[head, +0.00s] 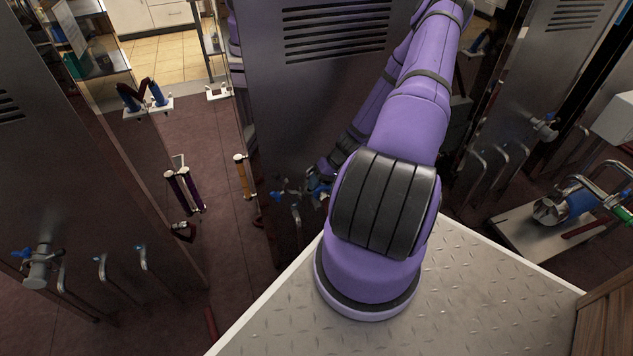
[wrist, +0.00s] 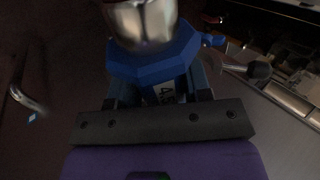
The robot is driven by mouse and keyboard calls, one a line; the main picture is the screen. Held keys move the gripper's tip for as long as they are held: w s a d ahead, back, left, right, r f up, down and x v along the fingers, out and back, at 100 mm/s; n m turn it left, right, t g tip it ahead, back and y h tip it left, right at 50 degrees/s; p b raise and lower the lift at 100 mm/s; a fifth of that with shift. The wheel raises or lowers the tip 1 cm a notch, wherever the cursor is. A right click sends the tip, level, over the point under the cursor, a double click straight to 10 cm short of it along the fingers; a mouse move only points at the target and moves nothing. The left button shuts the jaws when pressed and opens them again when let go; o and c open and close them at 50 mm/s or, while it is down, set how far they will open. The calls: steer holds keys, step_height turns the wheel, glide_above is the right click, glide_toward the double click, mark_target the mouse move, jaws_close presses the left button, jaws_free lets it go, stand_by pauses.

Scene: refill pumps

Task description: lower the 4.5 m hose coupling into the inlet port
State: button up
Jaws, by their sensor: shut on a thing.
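In the wrist view, my gripper (wrist: 160,92) is shut on the blue hose coupling (wrist: 150,62). In the head view, my gripper (head: 318,186) is small and partly hidden behind my purple arm, close to the front of the middle grey cabinet (head: 300,90). Blue-handled fittings (head: 287,192) are just left of it. I cannot make out the inlet port for certain in either view.
The left cabinet carries a valve (head: 40,268) and bent pipes (head: 108,270). A blue coupling (head: 580,203) lies on a tray at right. In the wrist view, a pipe with a dark knob (wrist: 258,68) is right of the held coupling.

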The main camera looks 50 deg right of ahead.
mark_target(319, 207)
steer(key=shift+f, duration=4.35)
steer(key=shift+s+a+f, duration=0.1)
steer(key=shift+s+f, duration=0.05)
steer(key=o, duration=1.1)
steer(key=shift+c, duration=0.2)
steer(key=shift+o, duration=1)
steer(key=v, duration=1.1)
